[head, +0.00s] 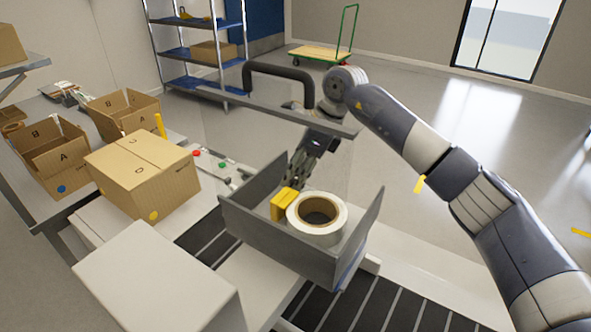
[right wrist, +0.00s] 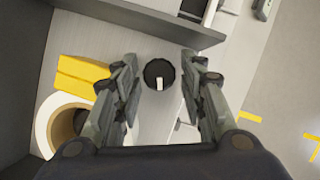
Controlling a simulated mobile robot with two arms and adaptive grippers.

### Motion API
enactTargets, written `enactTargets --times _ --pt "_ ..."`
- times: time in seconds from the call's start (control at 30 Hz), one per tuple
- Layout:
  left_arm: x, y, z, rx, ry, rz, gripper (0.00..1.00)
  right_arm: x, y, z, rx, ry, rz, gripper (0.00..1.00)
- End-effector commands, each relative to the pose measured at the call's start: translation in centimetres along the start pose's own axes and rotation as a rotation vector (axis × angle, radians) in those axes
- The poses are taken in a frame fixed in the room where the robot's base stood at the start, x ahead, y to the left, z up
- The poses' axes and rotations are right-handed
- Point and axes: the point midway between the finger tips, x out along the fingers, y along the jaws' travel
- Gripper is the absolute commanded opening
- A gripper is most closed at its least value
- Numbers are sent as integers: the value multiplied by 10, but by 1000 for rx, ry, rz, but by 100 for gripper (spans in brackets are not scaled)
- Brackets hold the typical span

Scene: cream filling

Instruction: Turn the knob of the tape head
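The knob (right wrist: 158,70) is a round black dial with a white mark, seen in the right wrist view on a light grey surface. My right gripper (right wrist: 159,88) is open, with one finger on each side of the knob and visible gaps between. In the head view the right gripper (head: 303,165) points down behind the grey tray-like housing (head: 265,232), and the knob is hidden there. A white tape roll (head: 338,226) with a brown core and a yellow block (head: 283,204) sit in this housing. My left gripper is not in view.
A closed cardboard box (head: 145,180) and a white box (head: 150,275) stand left of the housing. Open cartons (head: 122,112) are farther left. A dark bar frame (head: 280,70) rises behind the housing, close to my right arm. Open floor lies to the right.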

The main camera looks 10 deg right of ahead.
Motion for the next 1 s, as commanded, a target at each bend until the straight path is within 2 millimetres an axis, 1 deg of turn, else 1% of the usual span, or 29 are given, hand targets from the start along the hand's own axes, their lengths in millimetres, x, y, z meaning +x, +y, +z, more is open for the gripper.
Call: enactTargets --times 0.03,0.13,0.23,0.33,0.37,0.4,0.5,0.67,0.77,1.0 --pt "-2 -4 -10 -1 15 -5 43 2 0 0 0 0 0 38" --pt "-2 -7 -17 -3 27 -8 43 6 0 0 0 0 0 38" --pt "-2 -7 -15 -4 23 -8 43 6 0 0 -1 0 0 38" --pt "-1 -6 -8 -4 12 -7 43 6 0 0 -1 0 0 38" --pt "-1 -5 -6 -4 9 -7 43 6 0 0 -1 0 0 36" --pt "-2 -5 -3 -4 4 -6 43 6 0 0 -1 0 0 27" --pt "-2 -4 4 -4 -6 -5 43 6 0 0 -1 0 0 6" --pt "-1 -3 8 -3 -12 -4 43 6 0 0 3 0 -2 6" --pt "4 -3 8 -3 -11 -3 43 7 0 0 33 1 -17 6" --pt "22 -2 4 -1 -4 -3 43 8 1 0 208 -1 -92 6"
